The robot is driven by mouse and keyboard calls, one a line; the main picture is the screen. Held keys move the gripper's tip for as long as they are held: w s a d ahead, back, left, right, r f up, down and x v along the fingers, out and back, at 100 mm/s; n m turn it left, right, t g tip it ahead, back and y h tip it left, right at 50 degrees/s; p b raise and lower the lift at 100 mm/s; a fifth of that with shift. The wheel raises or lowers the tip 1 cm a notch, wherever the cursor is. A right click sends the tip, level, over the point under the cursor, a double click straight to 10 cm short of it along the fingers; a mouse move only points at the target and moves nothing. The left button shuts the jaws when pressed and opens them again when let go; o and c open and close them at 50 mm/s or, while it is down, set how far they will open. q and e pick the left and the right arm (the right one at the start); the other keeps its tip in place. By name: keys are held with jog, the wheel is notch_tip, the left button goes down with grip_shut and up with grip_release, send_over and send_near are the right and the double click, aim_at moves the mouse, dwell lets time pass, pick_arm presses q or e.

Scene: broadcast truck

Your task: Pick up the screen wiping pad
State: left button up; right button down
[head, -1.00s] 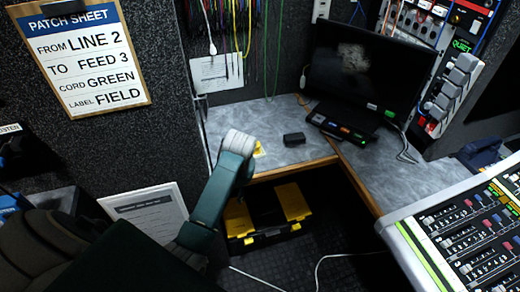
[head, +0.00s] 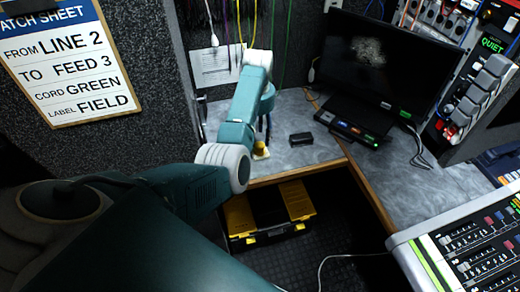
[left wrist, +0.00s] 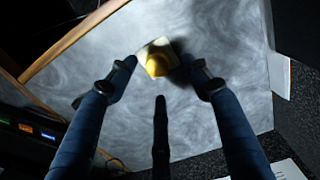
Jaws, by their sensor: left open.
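The screen wiping pad (head: 260,150) looks like a small pale pad with a yellow knob on top. It lies on the grey desk, left of a small black block. In the left wrist view the yellow knob (left wrist: 157,64) and its pale base show near the fingertips. My left gripper (head: 266,132) points down over the pad, its fingers partly hidden by my arm. In the left wrist view my left gripper (left wrist: 160,76) is open, with fingers spread around the pad's knob and nothing held. I cannot tell whether they touch it. My right gripper is not in view.
The black block (head: 301,139) lies right of the pad. A dark monitor (head: 374,65) with a pale smudge stands behind a button panel (head: 347,131). A yellow and black toolbox (head: 268,212) sits below the desk edge. A mixing console (head: 470,240) is at lower right.

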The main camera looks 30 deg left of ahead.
aim_at(260, 145)
pick_arm(q)
jog(key=shift+f, duration=0.5)
jog(key=shift+w+f, duration=0.15)
jog(key=shift+f, duration=0.2)
notch_tip(260, 145, down, 4)
jog(key=shift+w+d+f, duration=0.1)
jog(key=shift+f, duration=0.35)
jog(key=shift+c, duration=0.8)
jog(key=c, duration=1.1)
jog(key=shift+o, duration=0.2)
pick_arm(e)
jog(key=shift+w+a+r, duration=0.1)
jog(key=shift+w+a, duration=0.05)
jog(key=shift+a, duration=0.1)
